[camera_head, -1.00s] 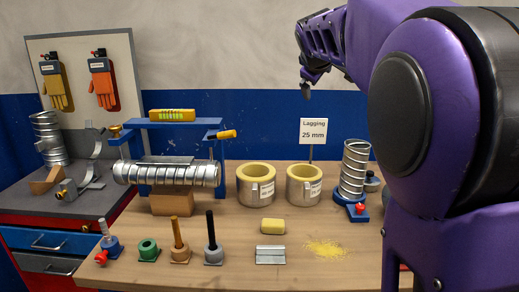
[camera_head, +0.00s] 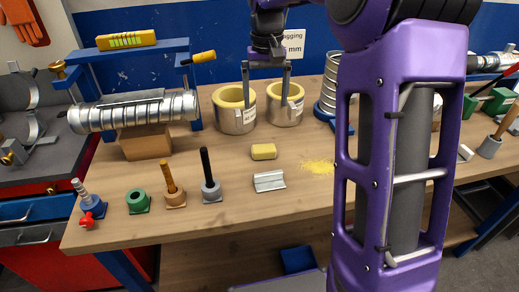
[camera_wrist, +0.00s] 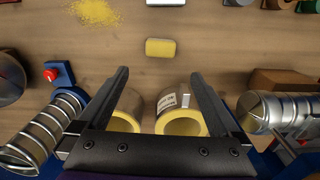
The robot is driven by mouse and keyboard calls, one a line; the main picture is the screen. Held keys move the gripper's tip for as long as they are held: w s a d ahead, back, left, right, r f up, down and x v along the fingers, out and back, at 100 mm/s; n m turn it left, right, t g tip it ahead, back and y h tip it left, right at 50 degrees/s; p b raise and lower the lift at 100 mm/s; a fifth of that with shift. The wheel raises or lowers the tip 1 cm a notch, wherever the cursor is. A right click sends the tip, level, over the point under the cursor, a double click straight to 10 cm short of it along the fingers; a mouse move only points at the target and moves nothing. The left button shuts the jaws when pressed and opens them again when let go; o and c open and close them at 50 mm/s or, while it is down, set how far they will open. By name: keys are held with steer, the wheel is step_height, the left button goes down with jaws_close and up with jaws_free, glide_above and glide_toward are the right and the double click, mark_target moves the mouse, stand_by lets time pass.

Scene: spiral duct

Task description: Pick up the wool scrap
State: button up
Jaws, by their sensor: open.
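The wool scrap (camera_head: 264,151) is a small yellow block lying on the wooden bench, in front of the two lagging rings. In the wrist view the scrap (camera_wrist: 160,47) lies beyond the fingertips, about centred between them. My gripper (camera_head: 266,104) is open and empty, pointing down over the lagging rings, behind the scrap in the head view. Its two dark fingers also show in the wrist view (camera_wrist: 160,73), spread wide apart.
Two metal-cased lagging rings (camera_head: 234,119) (camera_head: 284,114) stand close beneath my gripper. A folded metal strip (camera_head: 269,181) lies in front of the scrap, with yellow dust (camera_head: 317,167) to its right. Small upright tools (camera_head: 210,185) stand left; a spiral duct (camera_head: 135,112) lies behind them.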

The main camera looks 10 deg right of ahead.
steer(key=b, duration=0.1)
glide_above(264, 147)
steer(key=f, duration=1)
steer(key=shift+s+d+f, duration=0.1)
steer(key=shift+s+f, duration=0.1)
steer(key=shift+s, duration=0.1)
steer(key=shift+w+f+b, duration=0.15)
steer(key=shift+f+b, duration=0.15)
steer(key=shift+f, duration=1.35)
steer(key=shift+w+f+b, duration=0.15)
steer(key=shift+f+b, duration=0.15)
steer(key=shift+f, duration=1.3)
steer(key=c, duration=1.1)
